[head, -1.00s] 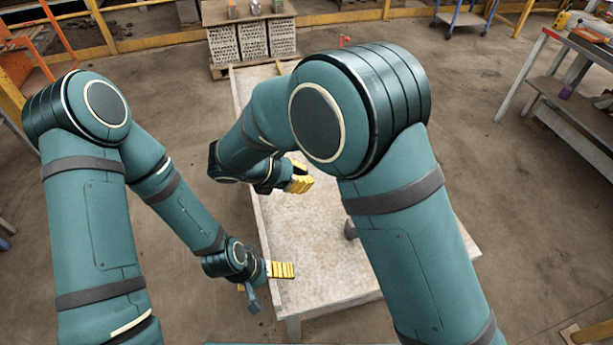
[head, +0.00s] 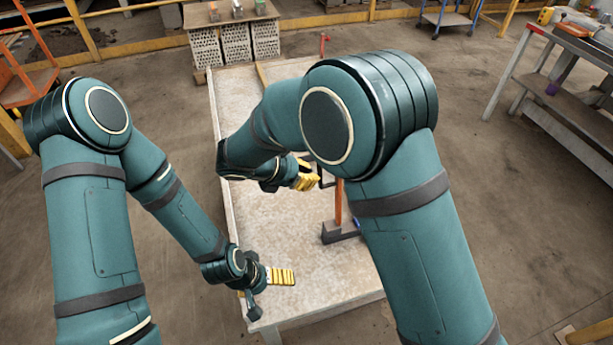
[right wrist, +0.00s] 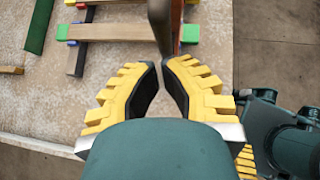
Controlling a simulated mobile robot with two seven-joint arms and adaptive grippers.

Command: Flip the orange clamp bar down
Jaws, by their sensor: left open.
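The orange clamp bar (head: 338,203) stands upright on a dark grey base (head: 340,231) on the table in the head view; my right arm hides part of it. My right gripper (head: 308,178) is to the left of the bar in that view, apart from its orange part. In the right wrist view its yellow fingers (right wrist: 161,64) almost meet at the tips, with nothing visible between them. A brown-red and grey upright piece (right wrist: 167,22), perhaps the bar, is just beyond the tips. My left gripper (head: 281,276) is open and empty over the table's near left part.
The table (head: 285,220) has much bare surface. In the right wrist view a wooden bar (right wrist: 118,32) with coloured blocks and a green strip (right wrist: 39,24) lie on it. Hollow bricks (head: 237,42) stand behind the table. A workbench (head: 575,90) stands at the right.

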